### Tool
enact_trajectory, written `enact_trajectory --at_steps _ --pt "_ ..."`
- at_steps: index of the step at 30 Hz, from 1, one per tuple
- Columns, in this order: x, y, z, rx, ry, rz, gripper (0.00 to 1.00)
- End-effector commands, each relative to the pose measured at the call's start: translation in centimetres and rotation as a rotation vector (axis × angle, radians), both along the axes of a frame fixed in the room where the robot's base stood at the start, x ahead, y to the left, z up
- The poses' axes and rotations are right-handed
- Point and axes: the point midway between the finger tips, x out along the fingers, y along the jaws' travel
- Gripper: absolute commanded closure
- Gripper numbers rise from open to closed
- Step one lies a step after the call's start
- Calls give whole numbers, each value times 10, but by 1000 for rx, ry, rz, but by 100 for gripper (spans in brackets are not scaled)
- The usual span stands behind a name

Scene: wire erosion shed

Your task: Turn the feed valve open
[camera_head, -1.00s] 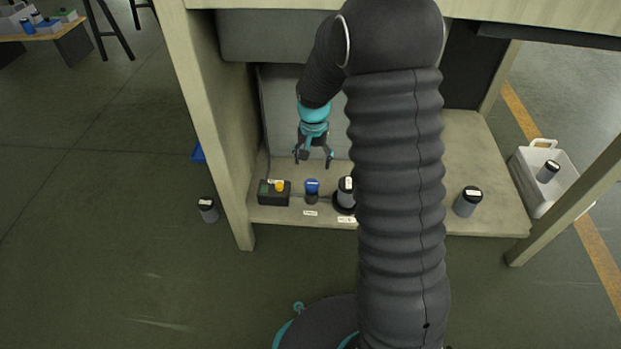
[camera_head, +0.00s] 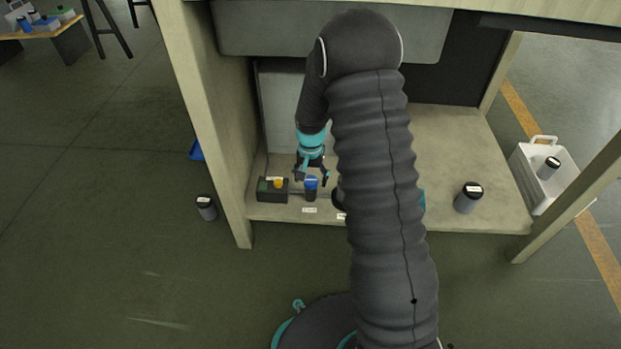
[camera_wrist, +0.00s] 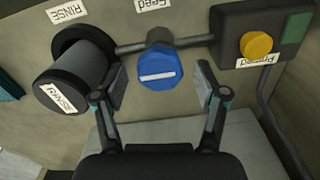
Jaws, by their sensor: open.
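The feed valve has a blue faceted knob (camera_wrist: 160,70) with a white bar across its face. A label reading "Feed" (camera_wrist: 155,5) lies by it in the wrist view. In the head view the blue knob (camera_head: 311,183) is on the low shelf, just below my gripper (camera_head: 311,177). In the wrist view my gripper (camera_wrist: 162,92) is open, with one finger on each side of the knob's near edge. The jaws are empty, and I cannot tell whether either finger touches the knob.
A grey canister labelled RINSE (camera_wrist: 72,82) sits in a dark holder close to the left finger. A dark box with a yellow button (camera_wrist: 256,45) stands close on the right. A loose canister (camera_head: 468,198) stands on the shelf's right side. A white bin (camera_head: 535,190) is outside.

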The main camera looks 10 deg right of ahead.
Motion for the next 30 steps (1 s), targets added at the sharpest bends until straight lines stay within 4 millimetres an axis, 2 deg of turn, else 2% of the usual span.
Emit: enact_trajectory --at_steps 6,7,14,23,30 --pt "0 0 0 0 0 0 28" --pt "0 0 0 0 0 0 30" --pt "0 0 0 0 0 0 88" --pt "0 0 0 0 0 23 88" --pt "0 0 0 0 0 139 88"
